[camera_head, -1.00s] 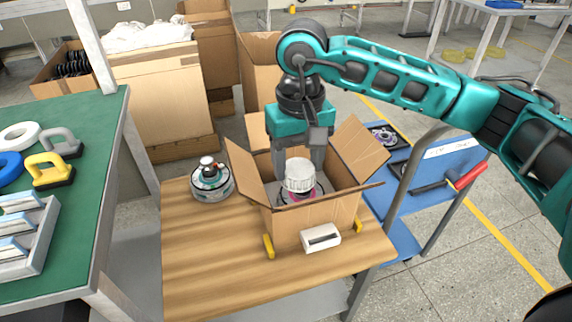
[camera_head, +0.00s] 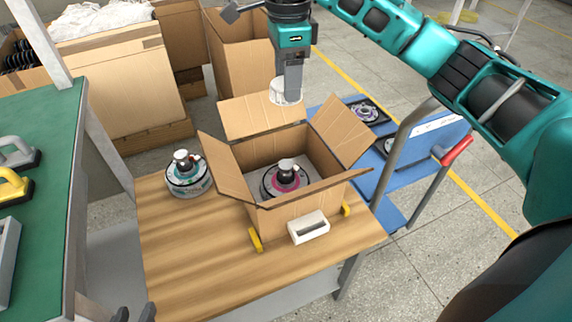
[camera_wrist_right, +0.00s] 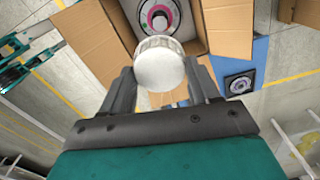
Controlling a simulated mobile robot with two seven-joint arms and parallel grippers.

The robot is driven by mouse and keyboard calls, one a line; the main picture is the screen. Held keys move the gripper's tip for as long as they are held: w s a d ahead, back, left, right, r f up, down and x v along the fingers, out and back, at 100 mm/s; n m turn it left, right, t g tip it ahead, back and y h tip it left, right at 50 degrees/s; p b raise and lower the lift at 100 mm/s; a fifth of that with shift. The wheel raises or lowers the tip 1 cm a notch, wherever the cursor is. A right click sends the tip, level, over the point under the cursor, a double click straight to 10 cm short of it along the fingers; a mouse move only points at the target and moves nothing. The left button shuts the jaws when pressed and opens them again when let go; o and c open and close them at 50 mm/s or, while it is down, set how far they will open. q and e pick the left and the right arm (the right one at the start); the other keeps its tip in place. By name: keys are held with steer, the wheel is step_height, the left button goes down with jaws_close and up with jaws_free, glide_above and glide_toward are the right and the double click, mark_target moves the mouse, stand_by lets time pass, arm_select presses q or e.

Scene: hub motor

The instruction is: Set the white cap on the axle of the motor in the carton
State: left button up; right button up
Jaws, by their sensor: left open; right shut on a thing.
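The carton (camera_head: 302,228) stands open on the wooden table, its flaps spread. The motor (camera_head: 270,186) sits inside it, its upright axle (camera_head: 287,166) bare; the motor also shows in the right wrist view (camera_wrist_right: 157,18). My right gripper (camera_head: 287,84) is shut on the white cap (camera_head: 284,97), with a finger on either side of it in the right wrist view (camera_wrist_right: 161,66). The cap is held in the air, apart from the axle, and appears over the carton's rear flap in the head view. My left gripper (camera_head: 133,311) is open and empty at the lower left edge, mostly out of frame.
A second motor (camera_head: 187,178) stands left of the carton. A white block (camera_head: 309,227) and yellow clamps (camera_head: 255,240) are at the carton's front. A blue cart (camera_head: 440,138) with a red handle is at the right. The table's front left is clear.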

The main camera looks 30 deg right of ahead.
arm_select(q)
steer(key=f+b, duration=0.2)
steer(key=shift+w+d+f+b, duration=0.15)
steer(key=shift+w+f+b, duration=0.05)
steer(key=shift+f+b, duration=0.2)
arm_select(e)
glide_above(287, 163)
step_height(287, 163, down, 16)
arm_select(q)
steer(key=shift+f+b, duration=0.3)
steer(key=shift+b, duration=0.05)
arm_select(e)
steer(key=shift+f, duration=2)
arm_select(q)
steer(key=shift+f, duration=0.2)
arm_select(e)
steer(key=shift+f, duration=0.15)
arm_select(q)
steer(key=shift+s, duration=0.1)
arm_select(e)
steer(key=o, duration=1)
